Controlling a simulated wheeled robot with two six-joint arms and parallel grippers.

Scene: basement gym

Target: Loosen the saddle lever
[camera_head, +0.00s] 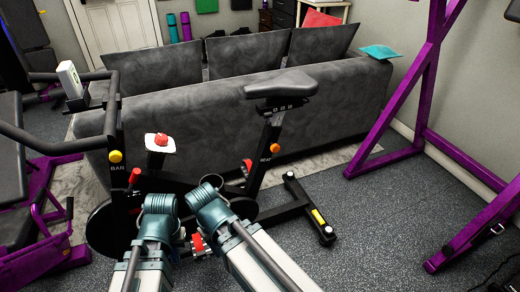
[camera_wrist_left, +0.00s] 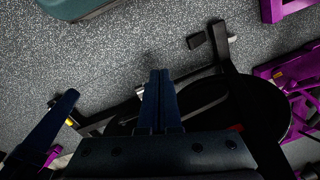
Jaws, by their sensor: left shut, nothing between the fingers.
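The exercise bike's black saddle (camera_head: 281,84) tops its seat post (camera_head: 262,165), in front of the sofa in the head view. A red piece (camera_head: 246,167) sits left of the post beside the word SEAT, and an orange knob (camera_head: 274,148) is on the post. I cannot tell which is the saddle lever. In the wrist view my left gripper (camera_wrist_left: 158,75) is shut and empty, with the bike's dark frame behind its fingers. In the head view both forearms reach in from below, left of the seat post. My right gripper's fingers are hidden.
A grey sofa (camera_head: 160,105) stands behind the bike. A purple bench (camera_head: 45,205) is at the left and a purple rack (camera_head: 400,95) at the right. The bike's rear foot (camera_head: 306,205) rests on clear speckled floor (camera_head: 370,240).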

